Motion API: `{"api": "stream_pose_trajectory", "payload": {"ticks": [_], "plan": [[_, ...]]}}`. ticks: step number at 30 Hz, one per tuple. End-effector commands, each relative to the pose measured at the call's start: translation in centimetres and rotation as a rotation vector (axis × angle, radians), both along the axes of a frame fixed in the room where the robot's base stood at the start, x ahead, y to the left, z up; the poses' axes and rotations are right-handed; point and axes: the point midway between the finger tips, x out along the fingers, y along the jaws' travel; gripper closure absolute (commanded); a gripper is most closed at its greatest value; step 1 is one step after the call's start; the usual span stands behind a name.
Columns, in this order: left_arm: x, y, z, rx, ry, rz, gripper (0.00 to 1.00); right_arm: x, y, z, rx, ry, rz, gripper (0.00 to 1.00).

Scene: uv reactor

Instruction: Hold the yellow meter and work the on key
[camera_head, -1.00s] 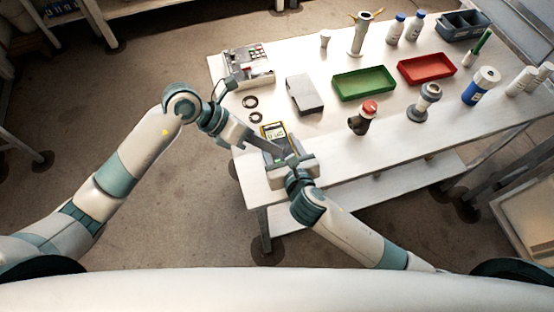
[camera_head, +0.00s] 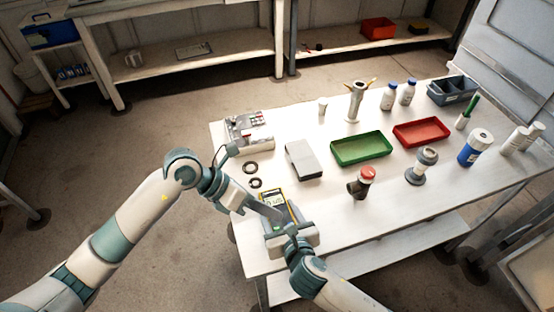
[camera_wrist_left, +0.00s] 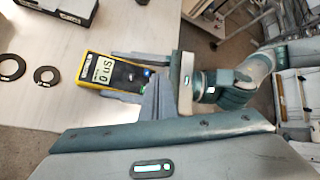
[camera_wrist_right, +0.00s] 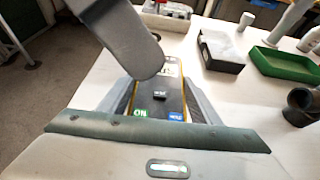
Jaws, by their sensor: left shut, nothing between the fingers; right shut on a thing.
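The yellow-edged meter (camera_head: 269,196) is at the table's near left corner, its display lit. It also shows in the left wrist view (camera_wrist_left: 92,72). My right gripper (camera_wrist_right: 157,100) is shut on the meter, one finger along each side. The green ON key (camera_wrist_right: 143,114) and a blue key (camera_wrist_right: 176,115) face up between the fingers. My left gripper (camera_wrist_left: 155,90) is shut and empty. In the right wrist view its closed fingers (camera_wrist_right: 150,65) hang over the meter and hide part of the display. Whether they touch it, I cannot tell.
Two dark rings (camera_head: 252,175) and a grey box (camera_head: 304,160) lie beyond the meter, with a keyed instrument (camera_head: 248,132) behind them.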

Motion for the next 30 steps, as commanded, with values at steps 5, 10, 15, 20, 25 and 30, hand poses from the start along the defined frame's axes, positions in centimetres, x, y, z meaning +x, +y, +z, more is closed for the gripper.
{"api": "stream_pose_trajectory", "payload": {"ticks": [5, 10, 15, 20, 25, 30], "plan": [[0.0, -0.9, 0.7, 0.013, -0.052, -0.077, 1.0, 0.0, 0.0, 0.1, 0.0, -0.001, 0.0, 0.72], [-0.3, -2.4, 2.0, 0.044, -0.159, -0.24, 1.0, 0.0, 0.0, 0.1, 0.0, -0.001, 0.0, 0.72], [-0.8, -4.1, 3.5, 0.095, -0.305, -0.48, 1.0, 0.0, 0.0, 0.1, 0.0, -0.001, 0.0, 0.72], [-1.2, -5.1, 4.6, 0.154, -0.447, -0.73, 1.0, 0.0, 0.0, 0.1, 0.001, -0.002, 0.0, 0.72], [-1.5, -5.4, 5.6, 0.226, -0.58, -0.997, 1.0, 0.0, 0.0, 0.1, 0.0, -0.001, 0.0, 0.72], [-1.4, -5.0, 6.5, 0.304, -0.691, -1.27, 1.0, 0.0, 0.0, 0.1, 0.001, -0.002, 0.0, 0.72]]}}
